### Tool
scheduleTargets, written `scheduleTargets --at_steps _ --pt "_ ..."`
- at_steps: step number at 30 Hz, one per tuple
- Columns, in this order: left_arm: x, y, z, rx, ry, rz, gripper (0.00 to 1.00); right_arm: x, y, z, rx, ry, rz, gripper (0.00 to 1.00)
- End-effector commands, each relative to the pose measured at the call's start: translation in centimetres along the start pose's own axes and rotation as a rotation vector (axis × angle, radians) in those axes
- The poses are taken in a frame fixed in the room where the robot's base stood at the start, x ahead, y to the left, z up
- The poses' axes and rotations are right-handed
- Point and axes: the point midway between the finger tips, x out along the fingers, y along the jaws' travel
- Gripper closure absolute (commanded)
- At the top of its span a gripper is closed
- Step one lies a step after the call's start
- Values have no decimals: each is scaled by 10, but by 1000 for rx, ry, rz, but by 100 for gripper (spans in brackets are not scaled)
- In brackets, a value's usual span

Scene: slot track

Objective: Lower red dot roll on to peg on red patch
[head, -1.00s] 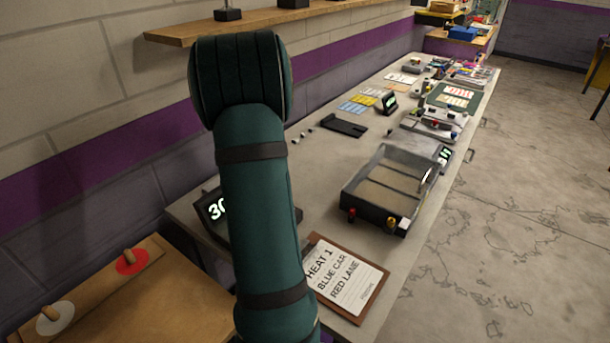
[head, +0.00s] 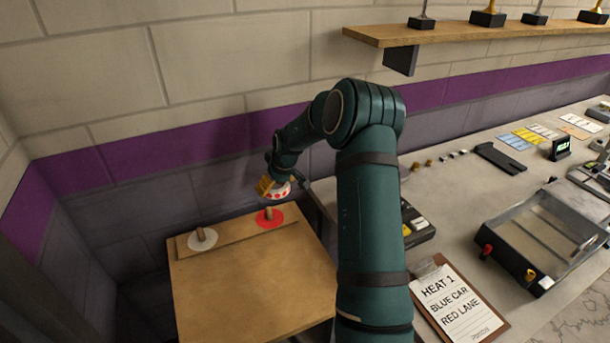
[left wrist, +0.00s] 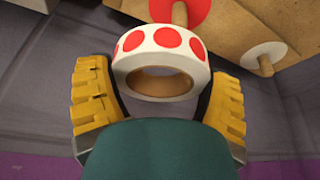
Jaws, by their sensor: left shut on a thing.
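The white roll with red dots (head: 280,191) is held by my left gripper (head: 270,187) in the head view, above the wooden board. In the left wrist view the roll (left wrist: 152,50) sits between the yellow fingers of my left gripper (left wrist: 160,82), its brown core open toward the camera. The peg (head: 268,213) stands on the red patch (head: 274,221), just below the roll. In the left wrist view the red patch (left wrist: 197,10) and its peg (left wrist: 180,16) show beyond the roll, which is apart from the peg. My right gripper is not in view.
A second peg stands on a white patch (head: 203,240) to the left on the same wooden board (head: 250,290). The wall is close behind. The workbench (head: 450,215) with a clipboard (head: 460,300) and a grey tray (head: 540,235) lies to the right.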

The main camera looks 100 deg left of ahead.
Motion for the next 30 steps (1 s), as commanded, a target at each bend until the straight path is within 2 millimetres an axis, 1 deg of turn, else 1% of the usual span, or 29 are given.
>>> scheduleTargets --at_steps 1,3,7,14,24,30 --pt "5 -9 -4 -28 0 -13 55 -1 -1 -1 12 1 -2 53" --pt "9 -16 -7 -57 -1 -23 55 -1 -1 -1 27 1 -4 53" --pt "13 -22 -10 -81 0 -32 55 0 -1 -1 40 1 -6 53" --pt "22 -22 -6 -84 0 -33 55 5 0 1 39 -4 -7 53" --pt "46 -22 4 -83 -1 -33 55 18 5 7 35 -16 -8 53" --pt "50 -22 5 -82 0 -32 55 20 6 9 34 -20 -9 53"
